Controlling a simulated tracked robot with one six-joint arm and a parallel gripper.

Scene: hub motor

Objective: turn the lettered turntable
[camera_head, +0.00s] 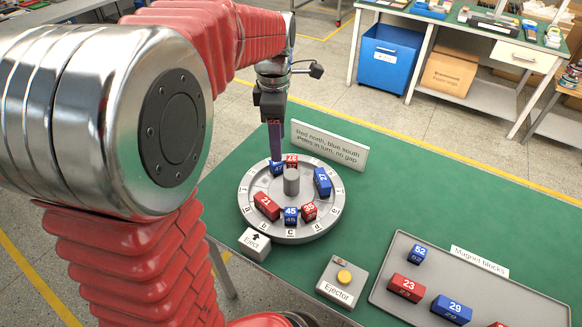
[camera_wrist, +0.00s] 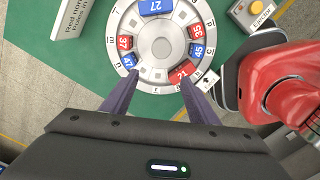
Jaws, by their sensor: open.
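The round grey lettered turntable (camera_head: 327,215) stands on the green table, with a hub post (camera_head: 291,181) at its middle. Its ring carries red blocks 21 (camera_head: 267,206), 35 (camera_head: 309,211) and 37 (camera_wrist: 125,42), and blue blocks 45 (camera_head: 291,215), 27 (camera_head: 322,182) and 47 (camera_wrist: 130,61). In the wrist view, the ring between 47 and 21 is bare. My gripper (camera_head: 276,152) points down at the turntable's back-left part. In the wrist view, my gripper (camera_wrist: 158,82) has its fingers apart, with nothing between them. Whether the fingertips touch the turntable cannot be told.
An Eject marker (camera_head: 255,244) with an arrow adjoins the front-left rim. An Ejector box (camera_head: 340,281) with a yellow button stands at the front. A Magnet blocks tray (camera_head: 386,272) holds loose blocks at right. A sign (camera_head: 329,145) stands behind the turntable.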

